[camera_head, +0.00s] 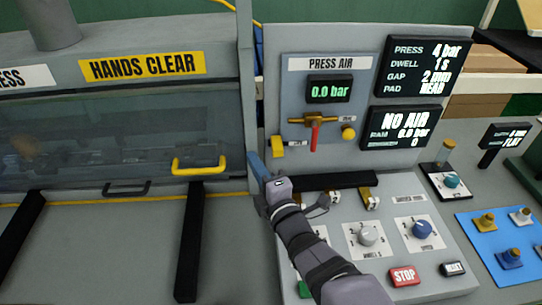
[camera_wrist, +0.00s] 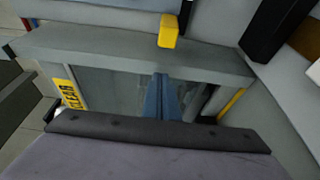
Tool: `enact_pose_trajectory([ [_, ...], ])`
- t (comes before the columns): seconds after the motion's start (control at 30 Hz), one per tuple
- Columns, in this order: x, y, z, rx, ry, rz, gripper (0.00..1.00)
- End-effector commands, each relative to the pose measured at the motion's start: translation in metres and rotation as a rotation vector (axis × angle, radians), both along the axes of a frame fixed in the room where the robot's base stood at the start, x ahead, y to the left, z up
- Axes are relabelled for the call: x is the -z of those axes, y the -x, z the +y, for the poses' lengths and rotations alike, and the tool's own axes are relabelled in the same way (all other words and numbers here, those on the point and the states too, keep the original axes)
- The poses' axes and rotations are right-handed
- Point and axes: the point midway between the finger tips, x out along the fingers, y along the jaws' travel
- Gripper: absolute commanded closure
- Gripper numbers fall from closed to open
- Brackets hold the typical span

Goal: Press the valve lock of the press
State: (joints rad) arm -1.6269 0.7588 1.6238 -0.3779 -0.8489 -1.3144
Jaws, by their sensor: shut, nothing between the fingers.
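The press air panel (camera_head: 296,105) shows 0.0 bar. It carries a brass valve with a red handle (camera_head: 315,134) hanging down, a round yellow knob (camera_head: 348,132) to its right and a yellow block (camera_head: 278,148) at its lower left. The small labels beside them are too small to read, so I cannot tell which part is the valve lock. My gripper (camera_head: 255,165) is shut and empty, left of and below the yellow block, apart from it. In the wrist view its blue fingers (camera_wrist: 160,98) point toward a yellow block (camera_wrist: 169,31).
The press window has a yellow handle (camera_head: 199,166) at the left. A status screen (camera_head: 402,126) reads NO AIR. Below the panel are a black bar (camera_head: 330,181), knobs and a red STOP button (camera_head: 404,276). A blue tray (camera_head: 485,255) with small parts lies at the right.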

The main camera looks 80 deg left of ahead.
Motion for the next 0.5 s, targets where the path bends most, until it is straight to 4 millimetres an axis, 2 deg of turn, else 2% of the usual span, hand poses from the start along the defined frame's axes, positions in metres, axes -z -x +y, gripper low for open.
enact_pose_trajectory([
  [0.03,-0.001,0.002,0.006,0.000,0.001,0.000,1.00],
  [0.1,-0.003,-0.011,0.006,0.005,0.003,0.000,1.00],
  [0.3,-0.001,-0.031,0.005,0.002,0.002,0.000,1.00],
  [0.5,0.000,-0.038,0.005,0.000,0.001,0.000,1.00],
])
